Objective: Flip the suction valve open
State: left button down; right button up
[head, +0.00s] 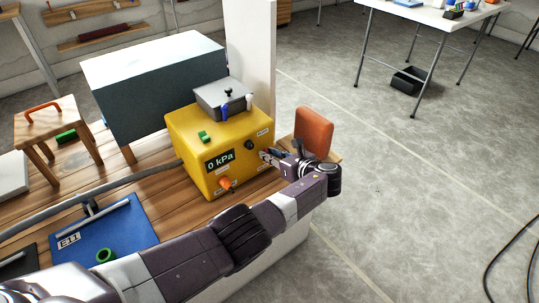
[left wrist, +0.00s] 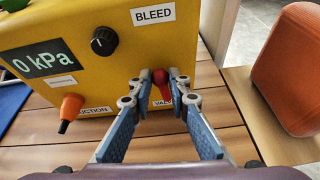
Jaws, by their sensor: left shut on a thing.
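The yellow pump box (head: 188,153) stands on the wooden table, its display reading "0 kPa". It also fills the top of the left wrist view (left wrist: 60,90). A small red valve lever (left wrist: 162,88) is low on the box's front, above a label partly hidden by my gripper. My left gripper (head: 266,156) reaches the box from the right and is shut on the red lever, one finger on each side, in the left wrist view (left wrist: 163,82). An orange knob (left wrist: 71,106) is by the "SUCTION" label. A black knob (left wrist: 103,41) is above. My right gripper is not seen.
A brown-orange block (head: 313,132) stands close behind my left wrist. A grey box (head: 222,98) sits on the pump box. The floor at right is mostly clear.

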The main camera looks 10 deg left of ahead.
aim_at(262, 128)
pick_arm(q)
jog(key=shift+d, duration=0.1)
jog(key=c, duration=1.8)
grip_release()
jog(key=shift+r, duration=0.1)
jog(key=shift+r, duration=0.3)
notch_tip(262, 128, up, 9)
jog(key=shift+r, duration=0.1)
